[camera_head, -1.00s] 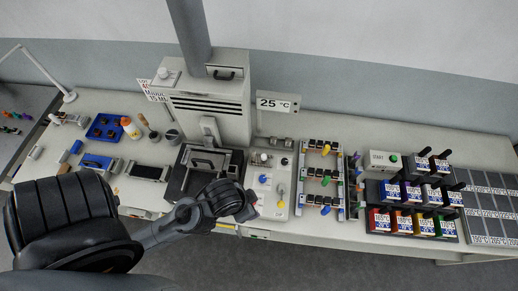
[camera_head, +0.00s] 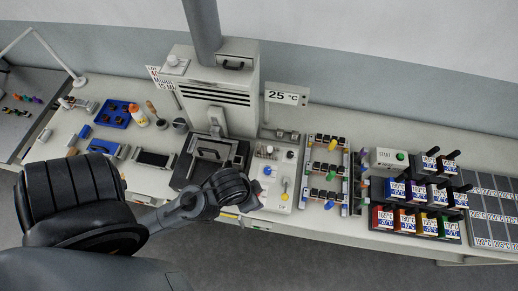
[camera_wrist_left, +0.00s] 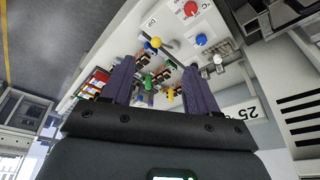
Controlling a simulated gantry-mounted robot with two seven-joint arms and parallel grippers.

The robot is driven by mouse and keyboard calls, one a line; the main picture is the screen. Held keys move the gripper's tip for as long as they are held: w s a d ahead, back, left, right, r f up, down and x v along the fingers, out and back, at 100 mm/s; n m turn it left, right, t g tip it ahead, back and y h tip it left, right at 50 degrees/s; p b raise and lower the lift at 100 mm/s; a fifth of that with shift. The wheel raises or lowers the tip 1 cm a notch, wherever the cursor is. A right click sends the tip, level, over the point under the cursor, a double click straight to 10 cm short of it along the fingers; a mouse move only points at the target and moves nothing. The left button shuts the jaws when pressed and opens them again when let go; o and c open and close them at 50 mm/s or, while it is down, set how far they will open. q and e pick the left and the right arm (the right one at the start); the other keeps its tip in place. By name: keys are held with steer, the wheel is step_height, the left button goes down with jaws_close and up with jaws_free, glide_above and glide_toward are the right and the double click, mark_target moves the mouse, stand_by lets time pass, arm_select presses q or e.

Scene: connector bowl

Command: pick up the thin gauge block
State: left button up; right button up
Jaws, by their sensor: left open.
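I cannot pick out the thin gauge block in either view; it may be too small or hidden. My left gripper (camera_head: 252,198) is over the front part of the white panel (camera_head: 274,178) with the blue and yellow knobs, right of the black-framed press bed. In the left wrist view my left gripper (camera_wrist_left: 158,64) has its two dark fingers wide apart, with nothing held between them. A yellow knob (camera_wrist_left: 156,42) and a blue knob (camera_wrist_left: 201,39) show beyond the fingers. My right gripper is not in view.
A tall grey machine (camera_head: 216,93) stands behind the black press bed (camera_head: 198,158). A rack of connectors (camera_head: 325,170) is right of the panel, then labelled coloured bins (camera_head: 410,219).

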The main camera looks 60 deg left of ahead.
arm_select(q)
steer(key=shift+c, duration=0.2)
steer(key=c, duration=0.5)
